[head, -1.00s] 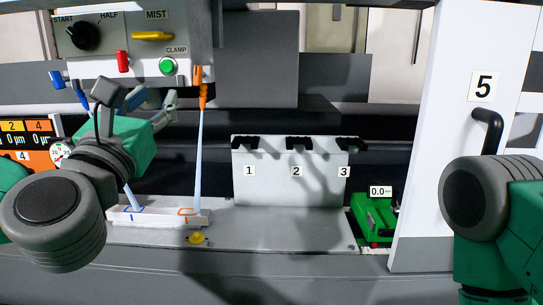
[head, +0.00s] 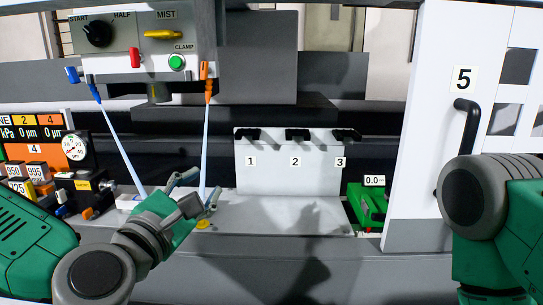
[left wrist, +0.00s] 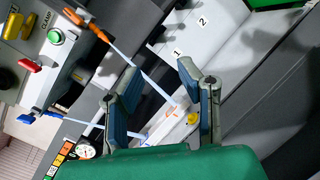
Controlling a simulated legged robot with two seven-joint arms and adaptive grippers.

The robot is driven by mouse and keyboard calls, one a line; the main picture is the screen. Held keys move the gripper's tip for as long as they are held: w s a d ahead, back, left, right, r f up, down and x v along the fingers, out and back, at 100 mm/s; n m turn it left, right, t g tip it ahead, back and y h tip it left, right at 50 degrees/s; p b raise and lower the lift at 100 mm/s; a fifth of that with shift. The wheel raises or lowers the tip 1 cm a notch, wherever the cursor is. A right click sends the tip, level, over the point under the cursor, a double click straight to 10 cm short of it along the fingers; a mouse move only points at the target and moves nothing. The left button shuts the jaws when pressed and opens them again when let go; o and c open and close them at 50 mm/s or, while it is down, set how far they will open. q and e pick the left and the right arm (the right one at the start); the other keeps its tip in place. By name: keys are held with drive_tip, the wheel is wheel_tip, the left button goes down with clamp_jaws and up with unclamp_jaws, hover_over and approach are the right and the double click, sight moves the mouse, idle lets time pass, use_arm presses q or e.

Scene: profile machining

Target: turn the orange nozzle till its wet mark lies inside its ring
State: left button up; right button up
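The orange nozzle (head: 206,82) hangs below the control panel, and its pale jet runs down behind my left gripper. In the left wrist view the orange nozzle (left wrist: 98,33) sends its jet between my fingers to the white block (left wrist: 155,133). An orange ring (left wrist: 170,113) shows there, by the jet's end; whether the wet mark lies inside it is too small to tell. My left gripper (head: 196,190) is open and empty, below the nozzle and in front of the block, which it partly hides. My right gripper is out of view; only part of that arm shows.
A blue nozzle (head: 95,88) with its own jet hangs to the left. The panel carries a red lever (head: 135,58), a green button (head: 176,62) and a yellow handle (head: 163,34). A numbered plate (head: 290,180) stands right of the jets; a white door (head: 430,130) is farther right.

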use_arm(q)
drive_tip(key=s+f+m+g+b, duration=0.1)
drive_tip(key=s+f+m+g, duration=0.35)
drive_tip(key=f, duration=0.65)
drive_tip(key=s+f+m+g, duration=0.3)
drive_tip(key=s+f+m, duration=0.15)
drive_tip(key=f, duration=0.75)
drive_tip(key=s+f+m+g+b, duration=0.1)
drive_tip(key=s+f+m+g, duration=0.4)
drive_tip(key=f, duration=0.6)
drive_tip(key=s+a+f+m+g+y, duration=0.5)
drive_tip(key=s+a+f+m, duration=0.6)
drive_tip(key=s+a+f, duration=0.2)
drive_tip(key=s+a+b, duration=0.1)
drive_tip(key=s+a, duration=0.1)
drive_tip(key=a, duration=0.1)
drive_tip(key=shift+s+a, duration=0.15)
drive_tip(key=shift+a, duration=0.1)
drive_tip(key=shift+f, duration=0.1)
